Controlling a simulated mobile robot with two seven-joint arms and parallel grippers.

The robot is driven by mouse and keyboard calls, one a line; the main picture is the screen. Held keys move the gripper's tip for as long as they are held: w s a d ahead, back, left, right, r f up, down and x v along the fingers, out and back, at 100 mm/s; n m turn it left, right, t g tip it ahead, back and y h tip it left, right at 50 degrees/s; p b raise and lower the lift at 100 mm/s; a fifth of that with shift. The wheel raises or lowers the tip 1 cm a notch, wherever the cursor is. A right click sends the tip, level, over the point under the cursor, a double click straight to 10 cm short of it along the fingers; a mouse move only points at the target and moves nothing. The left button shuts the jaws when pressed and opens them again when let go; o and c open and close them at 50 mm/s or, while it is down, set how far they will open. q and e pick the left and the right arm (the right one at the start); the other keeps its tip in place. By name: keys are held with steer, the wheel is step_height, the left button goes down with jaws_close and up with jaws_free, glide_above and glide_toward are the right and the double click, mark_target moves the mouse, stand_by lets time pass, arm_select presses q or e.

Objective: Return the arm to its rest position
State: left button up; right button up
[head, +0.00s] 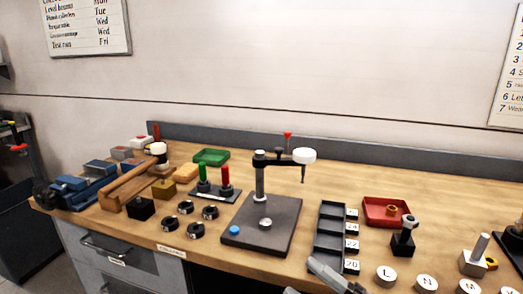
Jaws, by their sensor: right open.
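A stand with a dark square base (282,215) is on the bench near the middle. Its upright post carries a dark horizontal arm (275,159) that reaches right to a white round head (304,155), with a thin pin hanging below. A red-topped peg rises behind the arm. A blue button and a small round metal piece are on the base. My right gripper (312,272) shows only partly at the bottom edge. It is open, in front of the stand and apart from it, and I see nothing between its fingers. My left gripper is not in view.
Left of the stand are a rack with green and red pegs (213,193), black round parts, a mallet and a blue vise (82,189). To the right are a dark compartment tray (329,240), a red tray (371,219) and lettered discs. A wall stands behind the bench.

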steer(key=s+d+f+m+t+h, duration=0.1)
steer(key=d+f+m+t+h, duration=0.1)
steer(key=d+f+m+h, duration=0.35)
steer(key=s+d+f+m+t+h, duration=0.1)
steer(key=s+d+f+m+h, duration=0.1)
steer(key=f+m+h, duration=0.65)
steer(key=s+d+f+m+g+h, duration=0.1)
steer(key=s+d+f+m+g, duration=0.1)
steer(key=s+f, duration=0.3)
steer(key=s+d+f+m+g, duration=0.2)
steer(key=s+f+m, duration=0.3)
steer(key=f, duration=0.3)
steer(key=shift+s+d+f+g+h, duration=0.25)
steer(key=shift+s+d+g+h, duration=0.15)
steer(key=shift+s+g, duration=0.2)
